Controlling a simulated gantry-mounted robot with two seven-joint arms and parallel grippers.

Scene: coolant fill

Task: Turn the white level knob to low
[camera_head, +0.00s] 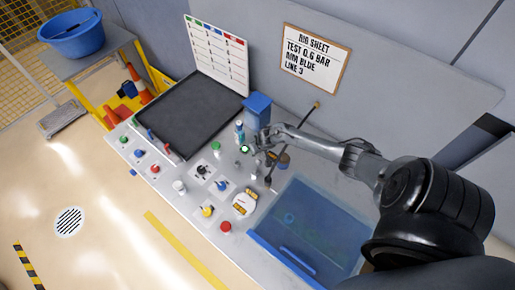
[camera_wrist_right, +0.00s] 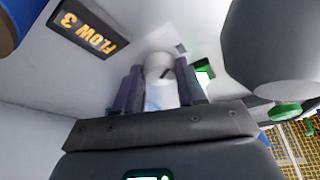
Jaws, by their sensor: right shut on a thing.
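My right gripper (camera_head: 262,147) reaches in from the right to the back of the bench, near the blue box. In the right wrist view my right gripper (camera_wrist_right: 160,88) has its two dark fingers on either side of a white round knob (camera_wrist_right: 158,66) and is shut on it. A dark mark shows at the knob's right side. The setting the knob points to cannot be read. In the head view the gripper hides the knob. My left gripper is not in view.
A FLOW 3 label (camera_wrist_right: 85,35) lies near the knob. A blue box (camera_head: 257,108) stands behind my gripper. A black tray (camera_head: 190,115), several coloured caps and a blue bin (camera_head: 312,228) take up the bench. A sign (camera_head: 315,57) hangs on the wall.

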